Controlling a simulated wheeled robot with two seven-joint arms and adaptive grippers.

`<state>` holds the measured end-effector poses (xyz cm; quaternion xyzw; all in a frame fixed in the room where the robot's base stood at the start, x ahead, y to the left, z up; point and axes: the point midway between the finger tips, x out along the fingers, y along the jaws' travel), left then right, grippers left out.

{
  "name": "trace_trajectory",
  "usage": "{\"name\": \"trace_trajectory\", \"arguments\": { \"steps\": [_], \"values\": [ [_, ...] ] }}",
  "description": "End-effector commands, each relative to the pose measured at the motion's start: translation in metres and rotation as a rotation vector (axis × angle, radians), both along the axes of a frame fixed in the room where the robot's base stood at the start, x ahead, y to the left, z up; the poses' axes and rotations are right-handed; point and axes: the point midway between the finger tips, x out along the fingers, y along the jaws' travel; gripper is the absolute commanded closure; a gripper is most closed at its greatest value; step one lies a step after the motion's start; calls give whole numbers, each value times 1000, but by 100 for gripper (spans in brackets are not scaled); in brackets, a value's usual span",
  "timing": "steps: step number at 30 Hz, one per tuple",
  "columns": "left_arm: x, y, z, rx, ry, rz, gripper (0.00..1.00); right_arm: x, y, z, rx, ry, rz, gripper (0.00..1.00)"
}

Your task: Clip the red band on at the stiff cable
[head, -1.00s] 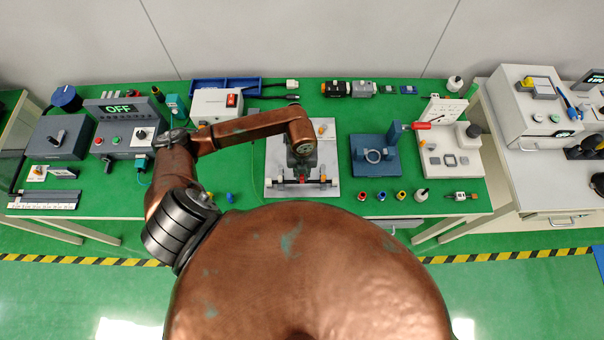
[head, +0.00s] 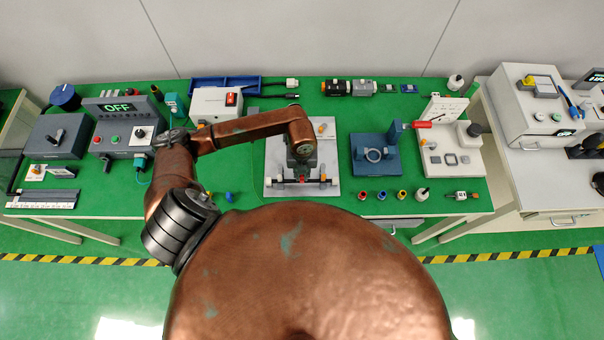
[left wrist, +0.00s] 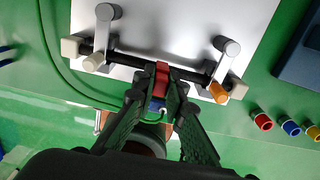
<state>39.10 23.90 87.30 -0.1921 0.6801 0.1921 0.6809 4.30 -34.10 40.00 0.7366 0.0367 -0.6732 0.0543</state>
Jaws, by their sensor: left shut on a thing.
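The stiff cable (left wrist: 128,61) is a straight black bar held between two grey posts on a pale board, with white blocks at its ends. It also shows in the head view (head: 285,182). The red band (left wrist: 162,76) is at the middle of the cable. In the head view the red band (head: 302,180) is a small spot below my gripper. My left gripper (left wrist: 160,91) is shut on the red band, coming from the board's front side. The fingers hide part of the band, so I cannot tell whether it is around the cable or only against it. My right gripper is out of view.
The pale board (head: 327,150) lies on the green table. A small red ring (head: 362,196) and a blue ring (head: 381,196) stand right of it near the front edge. A dark blue fixture (head: 373,170) is farther right. An orange-tipped lever (left wrist: 217,92) stands beside the cable.

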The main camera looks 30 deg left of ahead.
Motion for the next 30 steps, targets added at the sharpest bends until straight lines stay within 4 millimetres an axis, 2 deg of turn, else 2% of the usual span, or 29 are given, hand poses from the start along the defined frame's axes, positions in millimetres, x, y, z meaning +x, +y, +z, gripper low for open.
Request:
{"name": "trace_trajectory", "arguments": {
  "steps": [23,24,30],
  "values": [
    [0,0,-20,1,1,0,100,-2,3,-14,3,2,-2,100],
    [0,0,-19,1,1,0,88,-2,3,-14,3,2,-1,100],
    [0,0,-19,1,1,0,74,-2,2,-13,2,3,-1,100]
  ]
}}
